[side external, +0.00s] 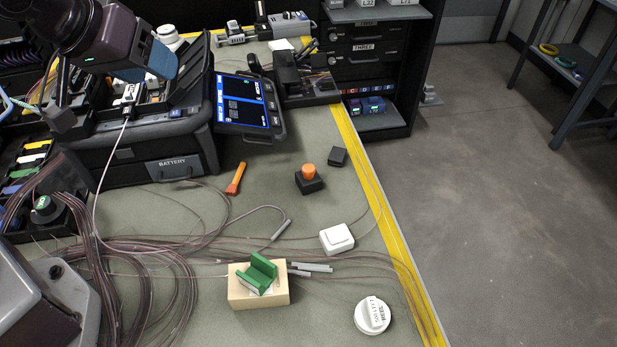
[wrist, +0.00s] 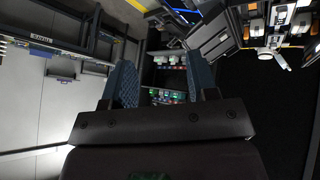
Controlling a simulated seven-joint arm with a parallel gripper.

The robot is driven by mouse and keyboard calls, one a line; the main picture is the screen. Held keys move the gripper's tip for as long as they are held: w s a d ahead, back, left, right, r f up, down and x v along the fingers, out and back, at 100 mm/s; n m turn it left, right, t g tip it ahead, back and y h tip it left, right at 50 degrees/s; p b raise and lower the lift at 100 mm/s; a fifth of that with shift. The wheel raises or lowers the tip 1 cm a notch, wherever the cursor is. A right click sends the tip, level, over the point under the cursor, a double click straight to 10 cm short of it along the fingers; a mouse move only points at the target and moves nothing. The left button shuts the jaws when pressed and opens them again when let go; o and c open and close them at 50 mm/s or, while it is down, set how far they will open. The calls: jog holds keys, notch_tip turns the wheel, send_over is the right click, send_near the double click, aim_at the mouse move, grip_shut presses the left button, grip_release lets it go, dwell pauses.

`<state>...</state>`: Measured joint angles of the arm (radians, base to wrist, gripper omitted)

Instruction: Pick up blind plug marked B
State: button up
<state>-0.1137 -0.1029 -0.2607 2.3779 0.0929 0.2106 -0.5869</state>
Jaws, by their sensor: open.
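I cannot pick out the blind plug marked B for certain. A row of small lettered pieces (side external: 368,90) sits on the low shelf of the dark rack in the side view; some letters look like C and D, but they are too small to read surely. My gripper (side external: 163,62) is at the upper left of the side view, above the splicer and well left of that rack. In the wrist view my gripper (wrist: 163,78) is open, its two blue textured fingers apart with nothing between them. Beyond the fingers, shelves hold small green and red pieces (wrist: 167,96).
The splicer (side external: 180,150) with its lit screen (side external: 240,100) stands at left. Fibre bundles cross the mat. A green holder on a wooden block (side external: 258,290), an orange-topped button (side external: 309,178), a white box (side external: 337,239) and a white round reel (side external: 372,316) lie in front.

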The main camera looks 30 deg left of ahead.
aim_at(305, 171)
jog(key=w+d+f+n+t+h, duration=0.3)
jog(key=w+d+f+n+h, duration=0.1)
jog(key=d+f+n, duration=0.45)
jog(key=w+d+f+n+t+h, duration=0.3)
jog(key=w+d+f+n, duration=0.2)
jog(key=d+f+n, duration=0.3)
jog(key=a+f+n+t+y, duration=0.1)
jog(key=f+n, duration=0.2)
jog(key=n, duration=0.1)
jog(key=a+f+n+t+y, duration=0.1)
jog(key=f+n+y, duration=0.1)
jog(key=n, duration=0.3)
jog(key=a+f+n+t+y, duration=0.1)
jog(key=f+n+t, duration=0.1)
jog(key=f+n, duration=0.2)
jog(key=shift+s+f+n, duration=0.15)
jog(key=shift+n, duration=0.1)
jog(key=shift+w+d+r, duration=0.1)
jog(key=shift+w+r, duration=0.15)
jog(key=shift+w, duration=0.55)
jog(key=shift+x, duration=3)
jog(key=shift+c, duration=0.4)
